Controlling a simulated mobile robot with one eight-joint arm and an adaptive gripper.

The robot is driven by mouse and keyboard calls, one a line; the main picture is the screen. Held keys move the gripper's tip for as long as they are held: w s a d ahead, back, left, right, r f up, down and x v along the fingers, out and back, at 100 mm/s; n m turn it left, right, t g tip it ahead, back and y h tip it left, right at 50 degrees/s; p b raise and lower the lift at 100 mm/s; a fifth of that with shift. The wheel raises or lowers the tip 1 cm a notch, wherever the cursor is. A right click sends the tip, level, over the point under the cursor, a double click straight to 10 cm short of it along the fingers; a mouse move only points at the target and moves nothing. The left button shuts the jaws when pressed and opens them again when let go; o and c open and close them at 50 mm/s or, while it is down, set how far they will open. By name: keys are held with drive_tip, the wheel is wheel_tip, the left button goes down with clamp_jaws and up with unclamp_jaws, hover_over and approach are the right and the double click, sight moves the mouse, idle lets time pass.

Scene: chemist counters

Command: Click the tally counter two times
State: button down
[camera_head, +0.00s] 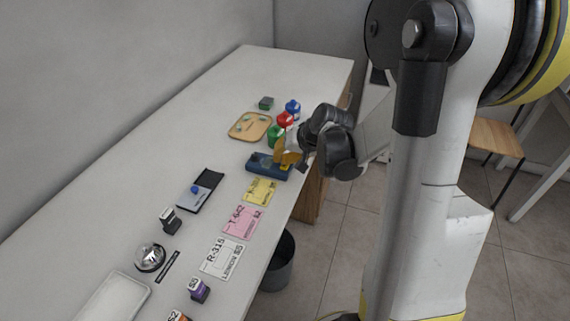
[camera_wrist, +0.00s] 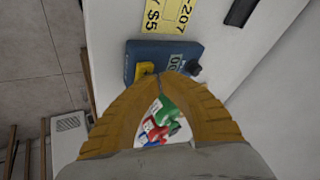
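The tally counter is a dark blue box (camera_head: 259,165) near the front edge of the counter, with a yellow part at its right end. In the wrist view, the tally counter (camera_wrist: 133,58) shows a small white number display, partly hidden, a yellow tab (camera_wrist: 145,71) and a black knob (camera_wrist: 193,68). My gripper (camera_head: 281,158) is at the right end of the box, over or against it. In the wrist view, the orange fingertips of my gripper (camera_wrist: 171,77) meet at the box's near side, with nothing held between them. I cannot tell whether they touch it.
A wooden tray (camera_head: 241,132) lies behind the box. Yellow (camera_head: 260,192) and pink (camera_head: 243,222) cards lie in front. A bell (camera_head: 150,257) and stamps stand farther along.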

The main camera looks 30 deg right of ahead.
sight(282, 165)
drive_tip(key=shift+r, duration=0.2)
drive_tip(key=shift+r+p, duration=0.65)
drive_tip(key=shift+r, duration=0.05)
wheel_tip(282, 165, up, 5)
drive_tip(key=p, duration=0.3)
drive_tip(key=shift+p, duration=0.4)
idle(0.6)
drive_tip(key=s+a+r+n+h, duration=0.1)
drive_tip(key=s+a+r+n, duration=0.2)
drive_tip(key=s+a+r, duration=0.2)
drive_tip(key=s+a+r+n, duration=0.3)
drive_tip(key=s+a+r, duration=0.2)
drive_tip(key=s+a, duration=0.5)
drive_tip(key=s, duration=0.4)
drive_tip(key=shift+h, duration=0.4)
